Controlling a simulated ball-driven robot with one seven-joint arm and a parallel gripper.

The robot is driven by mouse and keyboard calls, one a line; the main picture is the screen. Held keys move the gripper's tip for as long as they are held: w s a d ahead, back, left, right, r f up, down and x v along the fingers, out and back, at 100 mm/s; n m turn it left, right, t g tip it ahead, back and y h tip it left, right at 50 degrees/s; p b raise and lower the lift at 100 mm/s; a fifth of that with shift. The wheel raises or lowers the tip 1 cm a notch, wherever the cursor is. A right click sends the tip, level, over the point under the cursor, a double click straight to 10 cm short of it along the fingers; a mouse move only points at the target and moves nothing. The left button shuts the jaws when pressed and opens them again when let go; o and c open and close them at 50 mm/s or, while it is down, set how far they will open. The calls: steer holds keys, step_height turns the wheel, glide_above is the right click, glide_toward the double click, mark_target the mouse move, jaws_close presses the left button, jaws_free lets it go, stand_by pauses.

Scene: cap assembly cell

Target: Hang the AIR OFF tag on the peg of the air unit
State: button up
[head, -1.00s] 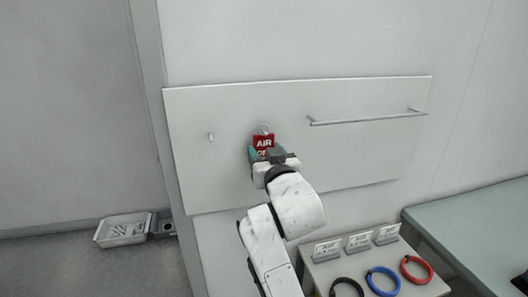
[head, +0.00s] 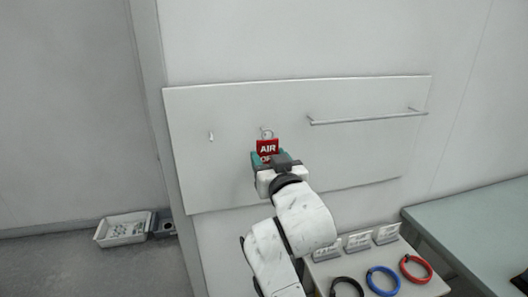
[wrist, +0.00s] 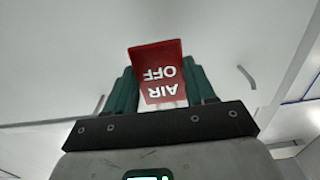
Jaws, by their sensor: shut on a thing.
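The red AIR OFF tag (head: 267,147) is upright in front of the white panel, with a pale ring (head: 266,133) at its top. My gripper (head: 269,160) is shut on the tag's lower part; in the wrist view, the tag (wrist: 160,72) sits between the teal fingers with its lettering upside down. A small peg (head: 211,136) stands out from the panel to the left of the tag, with nothing on it. I cannot tell whether the ring is around another peg or only in front of the panel.
A horizontal rail (head: 365,118) is fixed on the panel's right side. Below right, a stand (head: 325,270) holds small signs and black, blue and red rings (head: 415,269). A grey tray (head: 123,230) lies on the floor at left. A green table (head: 475,235) is at right.

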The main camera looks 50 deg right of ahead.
steer(key=shift+v, duration=1.3)
steer(key=w+a+f+n+t+y, duration=0.1)
steer(key=w+a+f+y, duration=0.15)
steer(key=f, duration=0.45)
steer(key=w+a+f+n+t+y, duration=0.1)
steer(key=a+f+n+y, duration=0.15)
steer(key=f, duration=0.55)
steer(key=w+a+f+n+t+y, duration=0.1)
steer(key=w+a+f+y, duration=0.1)
steer(key=a+f, duration=0.35)
steer(key=s+a+f+n+y, duration=0.1)
steer(key=s+a+f, duration=0.3)
steer(key=f, duration=0.5)
steer(key=s+a+f+n+y, duration=0.1)
steer(key=s+a+f+y, duration=0.1)
steer(key=s+a+f, duration=0.2)
steer(key=a+f, duration=0.3)
steer(key=f, duration=0.3)
steer(key=shift+s+f, duration=0.25)
steer(key=shift+s, duration=0.1)
steer(key=shift+a, duration=0.2)
